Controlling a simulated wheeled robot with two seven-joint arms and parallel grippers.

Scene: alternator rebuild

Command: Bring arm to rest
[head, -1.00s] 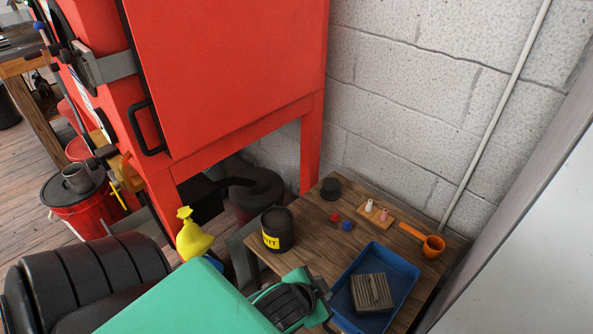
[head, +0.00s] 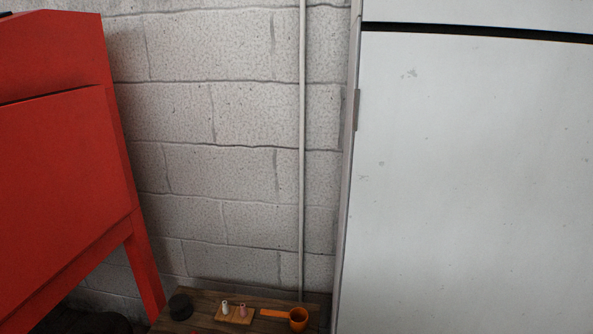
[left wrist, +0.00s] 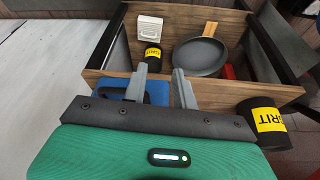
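My left gripper (left wrist: 160,75) shows only in the left wrist view. Its two grey fingers stand apart with nothing held between them. The green casing (left wrist: 150,155) of my left arm fills the bottom of that view. I cannot tell whether the fingers touch anything. Neither arm shows in the head view now, and my right gripper is in no current view.
A black pot (left wrist: 262,122) marked GRIT stands right of the gripper. Beyond are another GRIT pot (left wrist: 150,55) and a grey pan (left wrist: 201,56).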

